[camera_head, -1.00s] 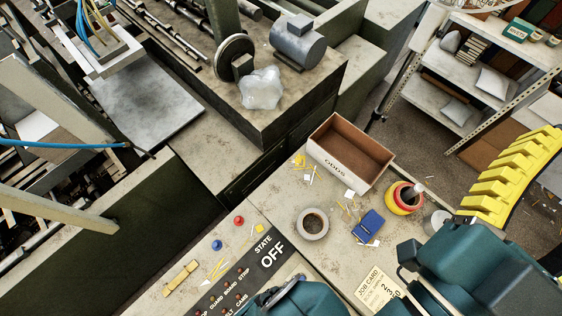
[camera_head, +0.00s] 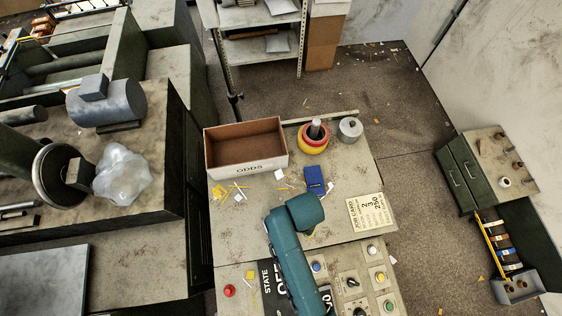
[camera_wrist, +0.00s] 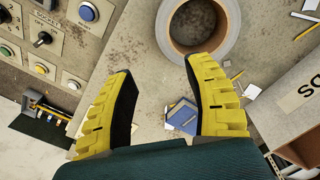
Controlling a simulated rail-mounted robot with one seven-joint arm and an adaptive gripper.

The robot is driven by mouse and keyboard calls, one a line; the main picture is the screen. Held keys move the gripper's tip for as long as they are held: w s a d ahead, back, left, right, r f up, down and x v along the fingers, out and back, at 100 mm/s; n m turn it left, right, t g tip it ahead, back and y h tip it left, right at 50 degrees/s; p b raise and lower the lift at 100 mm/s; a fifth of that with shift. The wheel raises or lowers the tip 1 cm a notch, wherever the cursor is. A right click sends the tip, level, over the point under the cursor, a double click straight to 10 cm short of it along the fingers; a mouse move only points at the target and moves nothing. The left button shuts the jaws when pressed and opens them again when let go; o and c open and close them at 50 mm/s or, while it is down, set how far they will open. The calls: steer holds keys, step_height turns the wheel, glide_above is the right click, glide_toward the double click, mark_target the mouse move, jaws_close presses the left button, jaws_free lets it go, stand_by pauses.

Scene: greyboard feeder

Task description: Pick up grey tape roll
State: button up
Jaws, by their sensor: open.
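The grey tape roll (camera_wrist: 231,28) lies flat on the worktop at the top of the wrist view, its upper edge cut off by the frame. My gripper (camera_wrist: 158,70) has two yellow-backed, dark-padded fingers spread wide with nothing between them. The right fingertip overlaps the roll's lower rim in the picture; the left fingertip is left of it. I cannot tell the height gap between them. In the head view my teal arm covers the place where the roll lies, and the gripper is mostly hidden under it.
A blue box (camera_head: 314,180) lies near the roll, with scraps and yellow strips around it. A job card (camera_head: 370,212) lies right. Control-panel buttons (camera_head: 381,279) are in front.

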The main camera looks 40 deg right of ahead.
step_height(320, 180, down, 5)
steer(key=shift+w, duration=0.1)
steer(key=f, duration=0.2)
steer(key=a+f, duration=0.1)
steer(key=f, duration=0.1)
steer(key=shift+w+f, duration=0.15)
steer(key=shift+f, duration=0.6)
steer(key=shift+c, duration=0.5)
jaws_close()
